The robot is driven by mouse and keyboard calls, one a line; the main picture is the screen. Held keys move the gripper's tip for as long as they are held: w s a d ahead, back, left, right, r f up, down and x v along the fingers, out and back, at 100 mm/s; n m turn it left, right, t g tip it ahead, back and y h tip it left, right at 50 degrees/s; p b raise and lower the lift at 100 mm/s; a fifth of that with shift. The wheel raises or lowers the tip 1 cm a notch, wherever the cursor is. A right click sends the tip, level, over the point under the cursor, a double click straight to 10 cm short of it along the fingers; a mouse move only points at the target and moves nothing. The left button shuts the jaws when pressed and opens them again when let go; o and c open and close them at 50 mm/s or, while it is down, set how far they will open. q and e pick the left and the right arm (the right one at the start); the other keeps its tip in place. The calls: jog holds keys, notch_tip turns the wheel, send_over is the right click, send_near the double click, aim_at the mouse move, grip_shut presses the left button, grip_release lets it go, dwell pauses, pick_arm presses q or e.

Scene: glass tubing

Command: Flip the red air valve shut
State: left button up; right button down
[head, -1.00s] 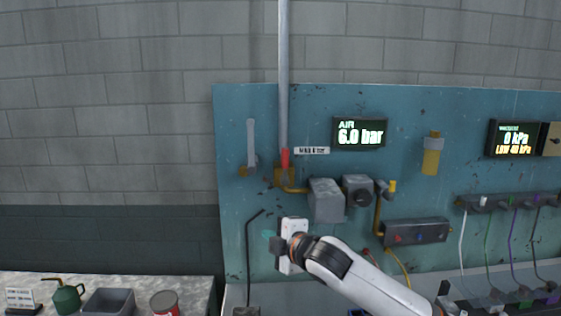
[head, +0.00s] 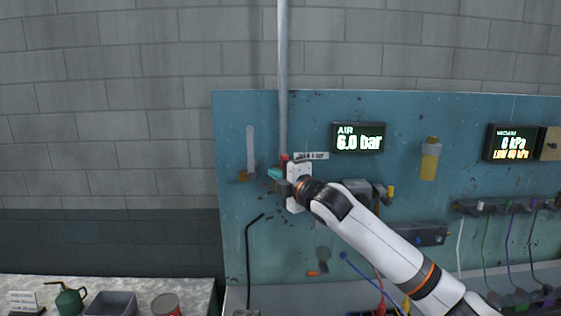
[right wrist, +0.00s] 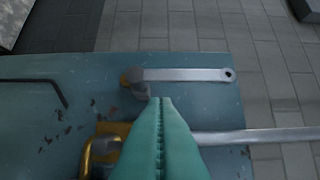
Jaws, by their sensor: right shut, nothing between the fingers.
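The red air valve handle (head: 284,158) shows as a small red patch at the foot of the vertical grey pipe (head: 283,80). My right gripper (head: 275,173) is in front of the valve and hides most of it. Its teal fingers (right wrist: 160,100) are shut with nothing between them. The red handle does not show in the right wrist view, so I cannot tell whether the fingers touch it. The air display (head: 358,137) reads 6.0 bar. My left gripper is not in view.
A grey lever (head: 250,145) points up left of the pipe; it also shows in the right wrist view (right wrist: 190,75). A black hooked rod (head: 248,260) hangs below on the teal panel (head: 232,120). My right arm covers part of the regulator fittings. A table (head: 200,290) stands lower left.

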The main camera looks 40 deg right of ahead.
jog(key=w+p, duration=0.3)
jog(key=w, duration=0.3)
jog(key=d, duration=0.1)
jog(key=s+d, duration=0.1)
jog(key=d+p, duration=0.1)
jog(key=shift+s+d+f, duration=0.1)
jog(key=shift+s+d, duration=0.2)
jog(key=shift+s, duration=0.05)
jog(key=s+d+f+m+t+h+b, duration=0.1)
jog(key=s+d+f+m+h+b, duration=0.1)
jog(key=m+h+b, duration=0.3)
jog(key=s+d+f+m+t+h+b, duration=0.2)
jog(key=d+m+h+b, duration=0.3)
jog(key=m+b, duration=0.8)
jog(key=f+m+h, duration=0.1)
jog(key=m, duration=0.3)
jog(key=shift+s+f+b, duration=0.2)
jog(key=shift+f+b, duration=0.15)
jog(key=shift+b, duration=0.05)
jog(key=shift+s+d+f, duration=0.1)
jog(key=shift+d, duration=0.1)
